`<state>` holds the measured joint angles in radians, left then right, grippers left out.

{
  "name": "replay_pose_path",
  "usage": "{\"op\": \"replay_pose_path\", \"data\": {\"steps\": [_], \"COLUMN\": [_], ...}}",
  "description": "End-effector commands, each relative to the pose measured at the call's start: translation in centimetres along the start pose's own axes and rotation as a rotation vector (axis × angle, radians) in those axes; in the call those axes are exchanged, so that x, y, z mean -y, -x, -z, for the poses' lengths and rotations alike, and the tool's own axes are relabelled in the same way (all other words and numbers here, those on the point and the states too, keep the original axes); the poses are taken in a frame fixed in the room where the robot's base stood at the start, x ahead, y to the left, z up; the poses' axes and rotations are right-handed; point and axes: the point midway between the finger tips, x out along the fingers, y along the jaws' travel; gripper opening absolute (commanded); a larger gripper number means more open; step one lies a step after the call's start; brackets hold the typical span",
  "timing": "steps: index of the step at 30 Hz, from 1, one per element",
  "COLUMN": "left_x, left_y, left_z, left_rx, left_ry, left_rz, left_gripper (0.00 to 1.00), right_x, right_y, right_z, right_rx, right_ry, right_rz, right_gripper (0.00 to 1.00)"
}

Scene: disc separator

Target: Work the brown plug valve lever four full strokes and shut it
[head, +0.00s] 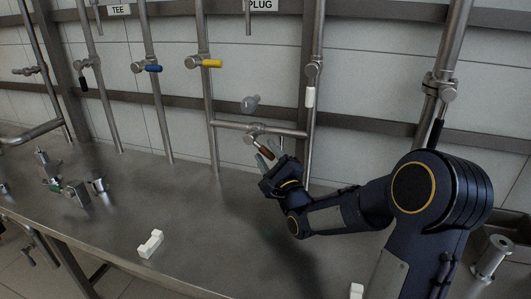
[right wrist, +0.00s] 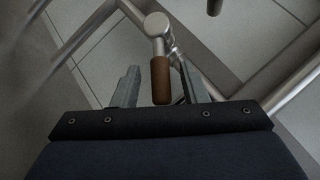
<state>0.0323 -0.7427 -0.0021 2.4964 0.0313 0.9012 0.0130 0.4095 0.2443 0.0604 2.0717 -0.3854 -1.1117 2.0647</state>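The brown plug valve lever (head: 265,152) hangs down and slightly right from its metal valve body (head: 255,131) on a short horizontal pipe. My right gripper (head: 270,158) is at the lever from below and in front, partly hiding its lower end. In the right wrist view, the brown lever grip (right wrist: 161,80) stands between the two grey fingers of my right gripper (right wrist: 159,68). The fingers are open, with a visible gap on each side of the lever. My left gripper is not in view.
Neighbouring valves have yellow (head: 212,63), blue (head: 152,68) and white (head: 310,97) levers on upright pipes. Metal fittings (head: 76,190) lie on the bench's left. A white block (head: 151,244) lies near the front edge. The bench middle (head: 200,205) is clear.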

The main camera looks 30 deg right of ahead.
Motion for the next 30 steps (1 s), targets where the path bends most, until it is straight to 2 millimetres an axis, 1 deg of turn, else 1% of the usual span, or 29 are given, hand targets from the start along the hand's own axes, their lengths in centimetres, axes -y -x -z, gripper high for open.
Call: {"op": "replay_pose_path", "data": {"steps": [1, 3, 9, 14, 21, 23, 25, 30], "left_x": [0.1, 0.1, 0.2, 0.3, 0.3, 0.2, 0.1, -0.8], "left_y": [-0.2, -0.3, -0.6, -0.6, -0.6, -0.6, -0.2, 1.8], "left_z": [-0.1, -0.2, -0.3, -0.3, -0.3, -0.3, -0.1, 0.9], "left_rx": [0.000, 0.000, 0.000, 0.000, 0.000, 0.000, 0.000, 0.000], "left_ry": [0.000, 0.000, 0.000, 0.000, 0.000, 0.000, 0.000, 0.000], "left_rz": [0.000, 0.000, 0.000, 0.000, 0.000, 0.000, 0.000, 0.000], "left_gripper": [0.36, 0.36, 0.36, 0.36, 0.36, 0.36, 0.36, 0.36], "right_x": [0.0, -0.1, -0.1, 0.0, 0.0, 0.0, 0.3, 2.3], "right_y": [1.0, 2.3, 5.3, 6.4, 6.5, 6.4, 6.3, 5.6], "right_z": [0.1, 0.1, 0.1, 0.0, 0.0, 0.0, -0.2, -1.6], "right_rx": [-0.003, -0.003, -0.003, -0.001, 0.000, 0.000, -0.001, -0.003], "right_ry": [0.001, 0.000, 0.000, 0.000, 0.000, 0.000, 0.000, 0.006], "right_rz": [-0.001, -0.001, 0.000, -0.001, -0.001, -0.001, -0.001, -0.005], "right_gripper": [0.40, 0.40, 0.40, 0.40, 0.40, 0.33, 0.24, 0.02]}}
